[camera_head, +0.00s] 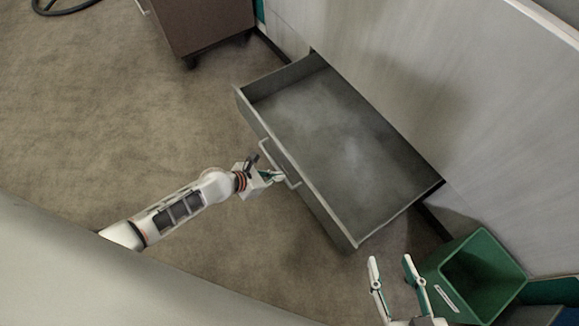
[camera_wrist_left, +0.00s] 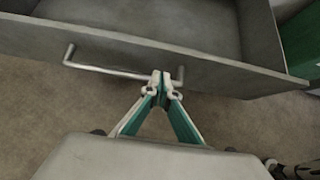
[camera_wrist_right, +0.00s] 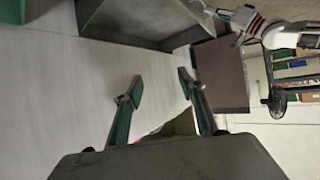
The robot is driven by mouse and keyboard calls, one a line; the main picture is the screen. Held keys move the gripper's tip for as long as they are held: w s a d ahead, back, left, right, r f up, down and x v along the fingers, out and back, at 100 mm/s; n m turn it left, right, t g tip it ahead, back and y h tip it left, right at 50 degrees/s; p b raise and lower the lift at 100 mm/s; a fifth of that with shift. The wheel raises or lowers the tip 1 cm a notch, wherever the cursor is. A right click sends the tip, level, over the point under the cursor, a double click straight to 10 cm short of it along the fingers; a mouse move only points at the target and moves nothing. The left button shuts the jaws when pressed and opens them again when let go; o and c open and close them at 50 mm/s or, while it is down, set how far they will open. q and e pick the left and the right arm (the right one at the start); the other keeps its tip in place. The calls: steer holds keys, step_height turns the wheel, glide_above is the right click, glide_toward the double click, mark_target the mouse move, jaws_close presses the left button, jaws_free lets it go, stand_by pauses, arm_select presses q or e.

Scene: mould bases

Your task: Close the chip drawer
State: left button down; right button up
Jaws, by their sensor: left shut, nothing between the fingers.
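The grey chip drawer (camera_head: 355,232) stands pulled out from the pale cabinet front (camera_head: 420,70) in the head view, and its inside looks empty. It also shows in the left wrist view (camera_wrist_left: 215,75), with its bar handle (camera_wrist_left: 105,70) on the front. My left gripper (camera_head: 278,176) is shut and empty, its fingertips at the handle's right part. In the left wrist view the fingertips (camera_wrist_left: 161,80) overlap the handle bar; I cannot tell whether they touch it. My right gripper (camera_head: 391,260) is open and empty, near the drawer's right corner. It also shows open in the right wrist view (camera_wrist_right: 160,90).
A green bin (camera_head: 455,290) stands on the floor at the lower right, close to my right gripper. A brown wheeled cabinet (camera_head: 205,25) stands at the top left. The carpet (camera_head: 110,120) left of the drawer is clear.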

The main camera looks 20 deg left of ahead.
mark_target(294, 169)
arm_select(q)
steer(key=shift+w+d+r, duration=0.15)
steer(key=shift+w+d, duration=1.05)
steer(key=shift+w, duration=0.3)
arm_select(e)
steer(key=shift+w+a+r, duration=0.2)
steer(key=shift+a+r, duration=0.05)
steer(key=shift+a, duration=0.05)
